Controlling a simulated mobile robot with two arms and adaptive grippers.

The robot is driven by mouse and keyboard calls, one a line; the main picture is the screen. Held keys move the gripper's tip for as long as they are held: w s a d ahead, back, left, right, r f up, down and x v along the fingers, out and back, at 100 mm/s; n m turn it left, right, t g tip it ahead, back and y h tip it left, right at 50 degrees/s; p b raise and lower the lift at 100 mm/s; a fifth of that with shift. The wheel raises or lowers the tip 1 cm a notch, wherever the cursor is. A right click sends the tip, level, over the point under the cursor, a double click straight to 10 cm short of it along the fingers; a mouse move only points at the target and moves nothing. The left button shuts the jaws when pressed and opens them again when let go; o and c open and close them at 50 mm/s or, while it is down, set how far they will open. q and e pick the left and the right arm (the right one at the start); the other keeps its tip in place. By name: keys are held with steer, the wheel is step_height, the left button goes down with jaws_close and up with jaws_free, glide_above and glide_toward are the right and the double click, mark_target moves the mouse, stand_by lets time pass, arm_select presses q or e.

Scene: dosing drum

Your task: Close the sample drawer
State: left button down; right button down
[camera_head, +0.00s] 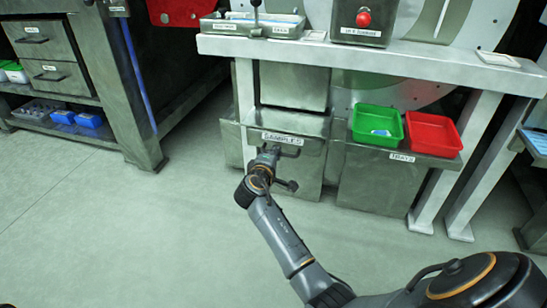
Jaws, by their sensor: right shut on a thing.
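The sample drawer (308,168) is a grey metal drawer with a "SAMPLES" label (295,138), low under the bench in the middle of the head view. It stands out forward of the grey panel (293,87) above it. My right gripper (272,153) is at the drawer front, just under the label, shut on the drawer's handle (290,151). The gripper and wrist hide part of the handle and of the drawer's lower left front. The inside of the drawer cannot be made out. My left gripper is out of view.
Right of the drawer, a green tray (378,112) and a red tray (432,123) sit on a ledge labelled "TRAYS". A red button box (363,22) stands on the bench (400,63) above. Bench legs (470,150) stand at right. The floor in front is clear.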

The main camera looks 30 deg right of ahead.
steer(key=c, duration=1.7)
jaws_free()
steer(key=v, duration=1.2)
